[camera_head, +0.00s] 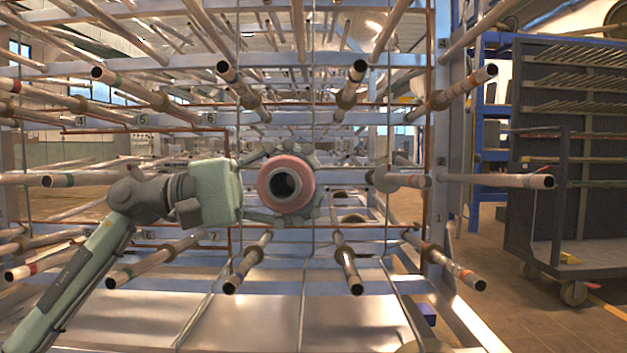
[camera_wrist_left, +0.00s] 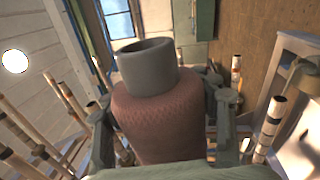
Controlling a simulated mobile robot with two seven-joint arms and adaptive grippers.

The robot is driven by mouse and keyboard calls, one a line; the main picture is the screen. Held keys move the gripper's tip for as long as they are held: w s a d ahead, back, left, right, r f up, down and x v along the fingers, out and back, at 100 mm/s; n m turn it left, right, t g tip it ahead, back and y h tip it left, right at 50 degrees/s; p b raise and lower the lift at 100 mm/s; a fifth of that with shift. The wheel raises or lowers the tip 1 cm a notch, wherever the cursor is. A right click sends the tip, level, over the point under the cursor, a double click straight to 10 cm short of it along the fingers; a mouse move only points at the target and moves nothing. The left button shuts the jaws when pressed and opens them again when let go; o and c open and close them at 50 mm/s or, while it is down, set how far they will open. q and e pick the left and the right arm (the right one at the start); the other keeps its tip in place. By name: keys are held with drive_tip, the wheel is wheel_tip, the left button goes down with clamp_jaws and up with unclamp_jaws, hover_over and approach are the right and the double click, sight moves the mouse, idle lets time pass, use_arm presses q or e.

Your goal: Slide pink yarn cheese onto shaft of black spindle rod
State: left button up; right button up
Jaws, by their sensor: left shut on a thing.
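The pink yarn cheese (camera_head: 286,163) is a thick pink ring on a grey tube with a dark open bore. It faces the head camera near the middle of the rack. My left gripper (camera_head: 292,184) is shut around its sides. In the left wrist view, the cheese (camera_wrist_left: 158,122) sits between the fingers with its grey tube sticking out at the top. Several spindle rods have black ends, including an upper one (camera_head: 349,82) and a lower one (camera_head: 347,265). I cannot tell which is the task's rod. Anything directly behind the cheese is hidden. My right gripper is not in view.
Rods protrude towards me above, below and beside the cheese, including one at the right (camera_head: 500,181). A metal rack upright (camera_head: 440,130) stands right of centre. A dark wheeled cart (camera_head: 560,160) stands on the floor farther right.

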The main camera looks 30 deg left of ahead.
use_arm(q)
drive_tip(key=shift+b, duration=0.55)
idle(0.6)
drive_tip(key=shift+b, duration=0.3)
drive_tip(key=shift+b, duration=0.35)
idle(0.5)
drive_tip(key=shift+w+a+f+p, duration=0.15)
drive_tip(key=shift+w+a, duration=0.3)
drive_tip(key=shift+w, duration=0.25)
drive_tip(key=shift+w+a+r+p, duration=0.1)
drive_tip(key=shift+w+a+p, duration=0.1)
drive_tip(key=shift+w+a, duration=0.35)
drive_tip(key=shift+w+a+f+p, duration=0.15)
drive_tip(key=shift+w+a, duration=0.15)
drive_tip(key=shift+w, duration=0.55)
drive_tip(key=shift+w+a, duration=0.1)
drive_tip(key=shift+w, duration=0.05)
